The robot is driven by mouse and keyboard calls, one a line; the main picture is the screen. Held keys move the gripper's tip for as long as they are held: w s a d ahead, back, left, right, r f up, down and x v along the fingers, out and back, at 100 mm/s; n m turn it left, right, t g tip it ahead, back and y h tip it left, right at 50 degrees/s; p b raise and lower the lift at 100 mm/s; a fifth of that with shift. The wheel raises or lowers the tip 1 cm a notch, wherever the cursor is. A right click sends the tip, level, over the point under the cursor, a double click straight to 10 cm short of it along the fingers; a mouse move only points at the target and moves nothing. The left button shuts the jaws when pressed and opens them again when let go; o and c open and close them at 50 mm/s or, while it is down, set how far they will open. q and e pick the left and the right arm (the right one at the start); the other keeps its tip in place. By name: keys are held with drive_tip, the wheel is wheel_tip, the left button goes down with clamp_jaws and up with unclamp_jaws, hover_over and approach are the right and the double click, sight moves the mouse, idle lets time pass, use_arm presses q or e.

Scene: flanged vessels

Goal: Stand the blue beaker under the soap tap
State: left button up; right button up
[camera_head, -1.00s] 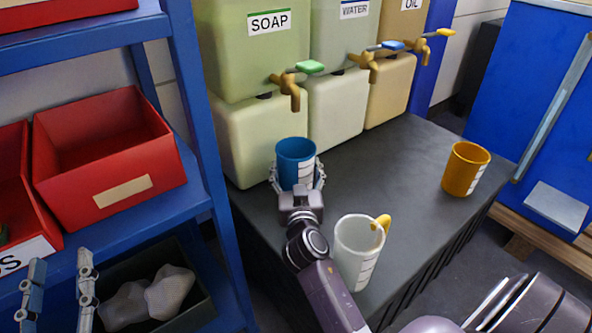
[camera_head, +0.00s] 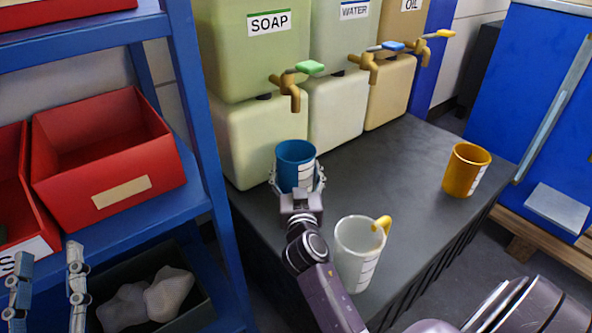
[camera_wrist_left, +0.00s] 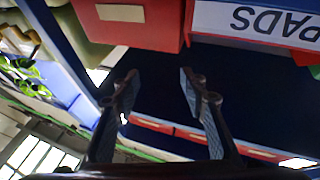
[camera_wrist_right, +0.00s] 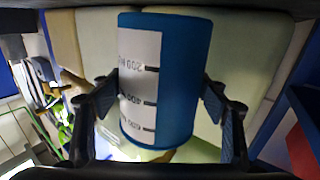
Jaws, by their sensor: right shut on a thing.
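The blue beaker (camera_head: 293,158) stands upright at the left end of the dark bench top, just below the brown soap tap (camera_head: 291,88) with its green lever. The tap belongs to the tank labelled SOAP (camera_head: 250,50). My right gripper (camera_head: 298,184) is shut on the beaker, one finger on each side. The right wrist view shows the beaker (camera_wrist_right: 185,85) with its white scale between the fingers (camera_wrist_right: 162,100). I cannot tell whether its base touches the bench. My left gripper (camera_head: 45,285) is open and empty by the shelf at lower left; its spread fingers also show in the left wrist view (camera_wrist_left: 160,90).
A white beaker with a yellow handle (camera_head: 357,255) stands at the bench's front, beside my right arm. An orange beaker (camera_head: 466,169) stands at the right. The water tap (camera_head: 370,68) and oil tap (camera_head: 424,50) follow rightward. A blue shelf with red bins (camera_head: 110,160) is at left.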

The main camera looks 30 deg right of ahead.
drive_tip(key=shift+f+b, duration=0.35)
drive_tip(key=shift+b, duration=0.1)
drive_tip(key=o, duration=1.5)
drive_tip(key=shift+f, duration=0.15)
use_arm(q)
drive_tip(key=r+t, duration=0.1)
drive_tip(key=s+r, duration=0.1)
drive_tip(key=r, duration=0.1)
drive_tip(key=s+r+t, duration=0.1)
drive_tip(key=shift+s+r+t+h, duration=0.2)
drive_tip(key=shift+s+t+h, duration=0.1)
drive_tip(key=shift+h, duration=0.1)
drive_tip(key=shift+w+f, duration=0.1)
drive_tip(key=shift+w, duration=0.05)
